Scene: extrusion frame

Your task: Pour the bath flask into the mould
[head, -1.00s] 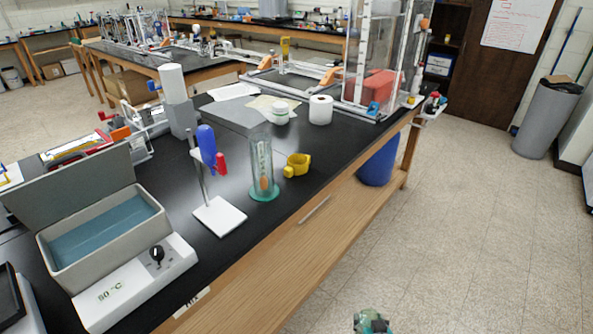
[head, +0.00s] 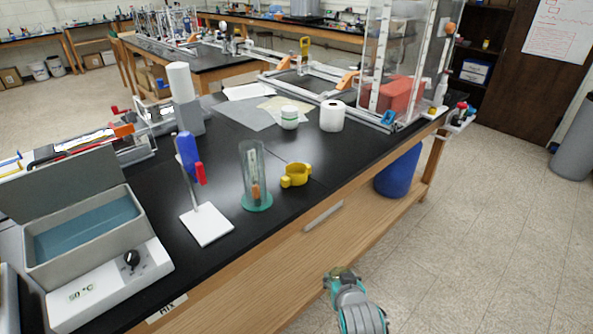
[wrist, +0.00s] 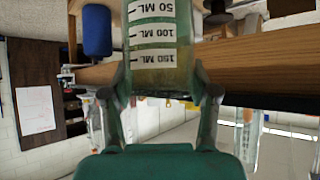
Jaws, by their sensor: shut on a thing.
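My gripper (wrist: 164,84) is shut on a clear flask (wrist: 154,36) with dark marks for 50, 100 and 150 ML. The wrist view shows only part of it, with a yellowish-green tint inside. In the head view my teal arm (head: 358,310) is low at the front, over the floor beside the bench; the flask is not clear there. A yellow two-lugged cup (head: 296,176), which looks like the mould, stands on the black bench top, well away from my arm. The grey water bath (head: 88,242) with blue water stands at the left, its lid open.
A glass cylinder on a green base (head: 257,201) stands left of the yellow cup. A white-based stand (head: 207,225) with a blue and red clamp is beside it. A white jar (head: 289,118) and paper roll (head: 332,116) stand behind.

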